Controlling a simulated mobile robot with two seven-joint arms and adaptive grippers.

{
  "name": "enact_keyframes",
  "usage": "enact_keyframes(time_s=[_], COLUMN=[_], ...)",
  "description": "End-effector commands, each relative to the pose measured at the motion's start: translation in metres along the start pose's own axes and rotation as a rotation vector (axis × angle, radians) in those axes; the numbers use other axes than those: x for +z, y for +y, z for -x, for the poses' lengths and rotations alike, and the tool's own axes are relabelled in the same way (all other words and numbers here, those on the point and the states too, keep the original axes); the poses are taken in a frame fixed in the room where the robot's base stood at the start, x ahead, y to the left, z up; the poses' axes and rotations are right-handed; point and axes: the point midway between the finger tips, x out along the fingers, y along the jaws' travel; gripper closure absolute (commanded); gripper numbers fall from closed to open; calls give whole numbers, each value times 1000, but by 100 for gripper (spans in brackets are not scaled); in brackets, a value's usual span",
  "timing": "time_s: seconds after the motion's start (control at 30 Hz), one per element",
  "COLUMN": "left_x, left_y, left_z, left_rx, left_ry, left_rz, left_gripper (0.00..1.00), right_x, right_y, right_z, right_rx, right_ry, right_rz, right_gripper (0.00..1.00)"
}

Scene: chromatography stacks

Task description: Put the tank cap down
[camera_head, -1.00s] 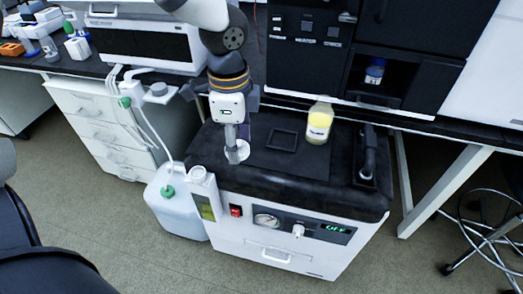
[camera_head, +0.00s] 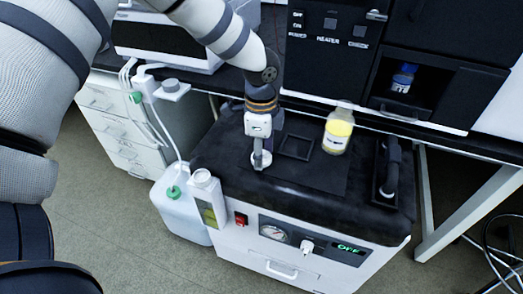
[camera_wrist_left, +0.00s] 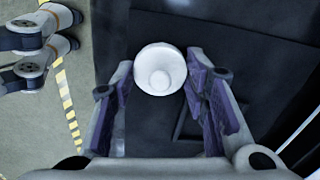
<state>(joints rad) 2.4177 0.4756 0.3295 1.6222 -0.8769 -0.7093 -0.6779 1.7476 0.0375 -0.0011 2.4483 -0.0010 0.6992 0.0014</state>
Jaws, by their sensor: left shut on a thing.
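The tank cap (camera_head: 261,160) is a small white round piece held at the tips of my left gripper (camera_head: 260,145), over the left part of the unit's black top (camera_head: 330,185). In the left wrist view, the cap (camera_wrist_left: 160,70) shows as a white disc with a raised centre, between the fingertips of the left gripper (camera_wrist_left: 160,80). The gripper is shut on it. Whether the cap touches the black surface I cannot tell.
A square dark frame (camera_head: 297,146) lies just right of the cap. A bottle with yellow contents (camera_head: 337,134) stands behind it, and a black handle (camera_head: 390,175) is at the right. A white canister (camera_head: 180,207) with a green cap stands on the floor left of the unit.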

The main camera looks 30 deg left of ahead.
Motion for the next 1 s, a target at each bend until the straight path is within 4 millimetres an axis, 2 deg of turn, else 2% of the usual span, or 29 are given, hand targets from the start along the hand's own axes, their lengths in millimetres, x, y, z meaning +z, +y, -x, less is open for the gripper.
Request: enact_keyframes(time_s=[0.07, 0.1, 0.17, 0.43, 0.53, 0.8, 0.9, 1.0], left_x=[0, 0, 0, 0, 0, 0, 0, 0], left_y=[0, 0, 0, 0, 0, -1, -1, 0], left_z=[-4, -3, -3, -3, 5, 78, 100, 114], left_rx=[2, 2, 2, 1, -1, -9, -5, -2], left_ry=[-2, -1, -1, -1, 1, 3, 2, 0], left_rz=[0, 0, 0, 0, 0, 1, 0, 0], left_gripper=[78, 52, 39, 39, 39, 39, 39, 39], right_x=[0, 0, 0, 0, -1, -8, -9, -10], right_y=[0, 0, 0, 0, 0, 0, -1, -1], right_z=[-1, -1, -1, 0, 1, 15, 18, 20], right_rx=[0, 0, 0, 0, 0, -2, -2, -3], right_ry=[-2, -2, -1, -1, 3, 40, 49, 53], right_rz=[0, 0, 0, 0, 0, 0, -1, -1], right_gripper=[60, 60, 60, 60, 60, 60, 60, 60])
